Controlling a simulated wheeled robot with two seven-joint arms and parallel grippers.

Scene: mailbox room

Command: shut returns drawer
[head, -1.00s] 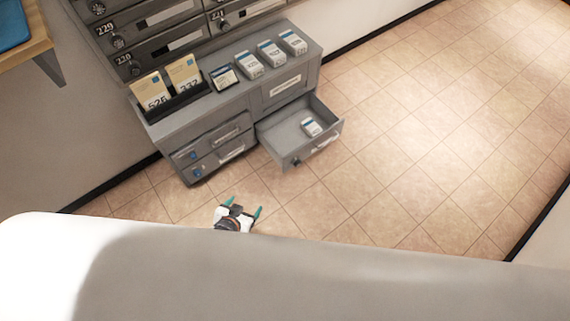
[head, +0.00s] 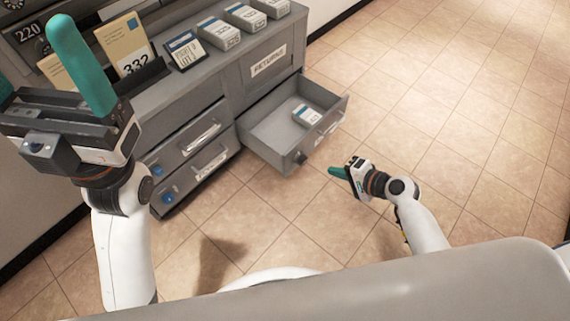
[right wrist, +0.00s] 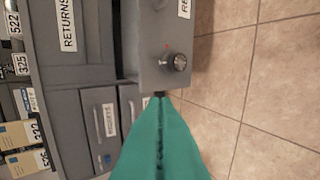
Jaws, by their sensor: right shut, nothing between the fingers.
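The returns drawer (head: 268,138) is a grey drawer pulled out from the cabinet, below a RETURNS label (head: 268,61). A small white and blue box (head: 306,115) lies inside it. My right gripper (head: 332,171) is shut and empty, just in front of the drawer's front panel in the head view. In the right wrist view its teal fingers (right wrist: 160,97) point at the drawer front (right wrist: 150,75), just below a round knob (right wrist: 180,62). I cannot tell whether they touch. My left gripper (head: 42,80) is raised at the left, fingers apart and empty, hiding part of the cabinet.
The grey cabinet (head: 185,97) has two closed drawers with blue locks left of the open one. White boxes (head: 218,33) and tan envelopes (head: 127,45) stand on top. The tiled floor (head: 450,130) to the right is clear.

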